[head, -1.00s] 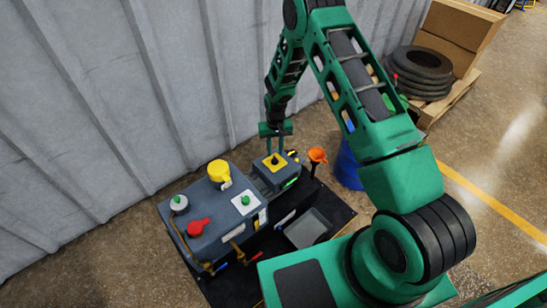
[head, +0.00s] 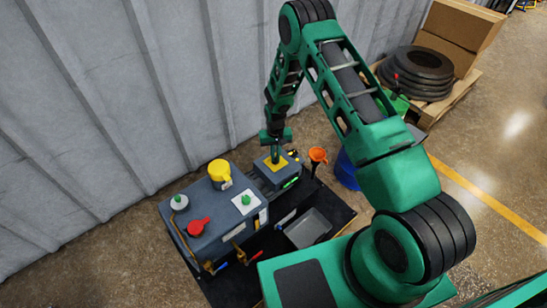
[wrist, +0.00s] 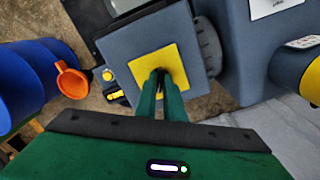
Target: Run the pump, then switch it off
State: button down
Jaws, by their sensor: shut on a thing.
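The pump unit (head: 265,177) is a grey box beside the larger grey furnace body (head: 225,228). A yellow square plate (head: 277,166) lies on its top; it also shows in the wrist view (wrist: 141,56). My gripper (head: 275,159) points down at this plate. In the wrist view my gripper (wrist: 160,76) is shut on the black switch knob in the middle of the plate. The fingers mostly hide the knob, so its turn cannot be read. A green light (head: 290,182) shows on the box's front side.
The furnace body bears a yellow cap (head: 219,171), a red knob (head: 198,227) and a green knob (head: 246,200). An orange funnel (head: 318,155) and a blue drum (head: 346,170) stand right of the pump. A grey tray (head: 309,228) lies in front.

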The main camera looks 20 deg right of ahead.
jog(key=shift+n, duration=0.3)
jog(key=n, duration=1.1)
jog(key=shift+a, duration=0.1)
jog(key=shift+n, duration=0.4)
jog(key=c, duration=1.9)
grip_release()
jog(key=shift+o, duration=0.2)
